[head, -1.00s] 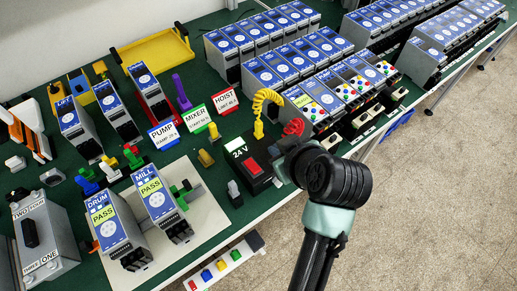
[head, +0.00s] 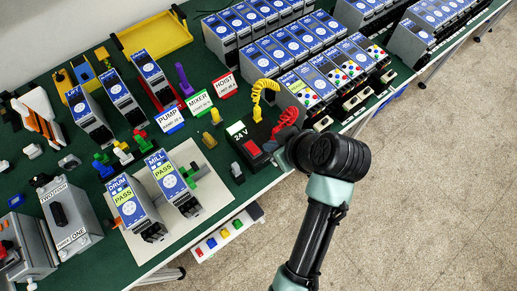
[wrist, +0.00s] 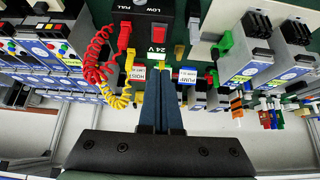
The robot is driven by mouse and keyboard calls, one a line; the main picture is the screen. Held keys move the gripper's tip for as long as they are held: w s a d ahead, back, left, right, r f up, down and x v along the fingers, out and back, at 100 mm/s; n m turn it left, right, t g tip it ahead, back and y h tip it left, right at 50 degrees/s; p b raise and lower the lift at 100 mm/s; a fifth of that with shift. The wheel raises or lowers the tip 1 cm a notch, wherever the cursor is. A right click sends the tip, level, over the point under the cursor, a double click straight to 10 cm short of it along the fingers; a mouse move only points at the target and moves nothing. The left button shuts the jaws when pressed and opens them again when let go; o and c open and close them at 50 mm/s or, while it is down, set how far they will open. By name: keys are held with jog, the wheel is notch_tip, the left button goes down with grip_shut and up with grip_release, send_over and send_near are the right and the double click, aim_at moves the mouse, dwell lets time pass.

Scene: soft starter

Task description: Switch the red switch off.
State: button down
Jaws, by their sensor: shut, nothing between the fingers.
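The red switch (head: 252,148) is a rocker on top of the black 24 V box (head: 238,131) near the front edge of the bench. In the head view my wrist is just right of the box and hides most of the fingers. I cannot tell whether they touch the box.
A yellow coiled cable (head: 257,96) and a red coiled cable (head: 287,117) rise close beside the box. Pump, mixer and hoist cards (head: 198,102) stand behind it. Rows of blue-faced units (head: 290,65) fill the back right. The DRUM and MILL units (head: 130,203) stand to the left.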

jog(key=p, duration=0.2)
send_over(255, 155)
jog(key=f, duration=0.7)
jog(key=shift+s+d+f, duration=0.2)
jog(key=shift+d+f, duration=0.05)
jog(key=shift+f, duration=0.05)
notch_tip(255, 155, down, 2)
jog(key=shift+s+d+f, duration=0.1)
jog(key=shift+f, duration=0.15)
jog(key=shift+s+d+f+p, duration=0.1)
jog(key=shift+f+p, duration=0.2)
jog(key=shift+f, duration=0.6)
jog(key=shift+f, duration=0.1)
jog(key=shift+s+d+f+b, duration=0.1)
jog(key=shift+s+f+b, duration=0.05)
jog(key=shift+f+b, duration=0.3)
jog(key=shift+s+d+f+b, duration=0.1)
jog(key=shift+s+f+b, duration=0.05)
jog(key=shift+f+b, duration=0.25)
jog(key=shift+r, duration=0.15)
jog(key=shift+r+p, duration=0.8)
jog(key=shift+r, duration=0.1)
